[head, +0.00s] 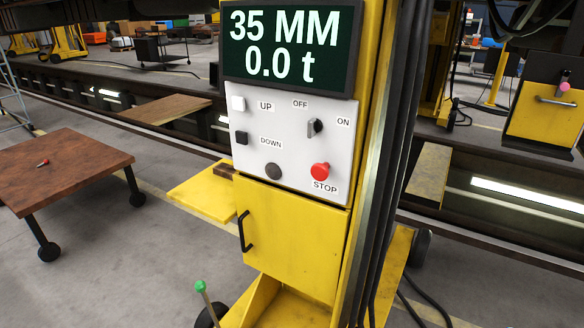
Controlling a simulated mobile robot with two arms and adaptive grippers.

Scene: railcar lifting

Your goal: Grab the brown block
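A small brown block (224,169) appears on the yellow shelf (203,193) that sticks out to the left of the yellow lifting column. The column's control box hides part of the block on its right side. Neither of my grippers is in view.
The control panel (290,185) has UP and DOWN buttons, a knob and a red STOP button (320,171). Its display (291,45) reads 35 MM and 0.0 t. A brown-topped wheeled table (75,165) holds a small red object (42,163). Floor between table and column is clear.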

